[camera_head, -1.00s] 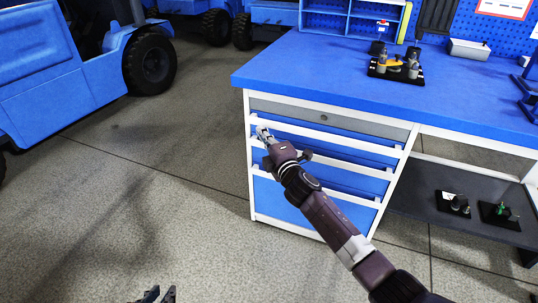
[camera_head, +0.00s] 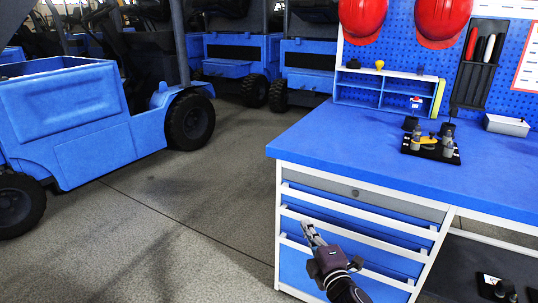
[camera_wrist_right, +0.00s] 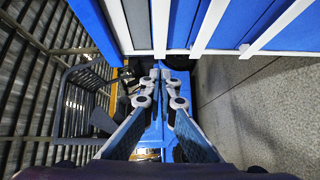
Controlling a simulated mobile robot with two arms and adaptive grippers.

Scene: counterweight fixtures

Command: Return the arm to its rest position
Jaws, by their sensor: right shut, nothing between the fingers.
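My right gripper (camera_head: 309,233) is in front of the workbench drawers, in the lower middle of the head view. Its arm comes in from the bottom edge, and most of the arm is out of frame. The fingers point up and slightly left, and I see nothing held in them. In the right wrist view the two fingers of the gripper (camera_wrist_right: 161,85) reach forward and are shut and empty. The drawer fronts (camera_wrist_right: 205,25) show at the top of that view. My left gripper is not in the head view.
The blue workbench (camera_head: 340,150) stands right, its drawers (camera_head: 350,215) shut. On its top are a black fixture board (camera_head: 432,152) with small parts and a grey tray (camera_head: 507,125). Blue vehicles (camera_head: 90,125) stand left and behind. Open floor (camera_head: 180,240) lies left of the bench.

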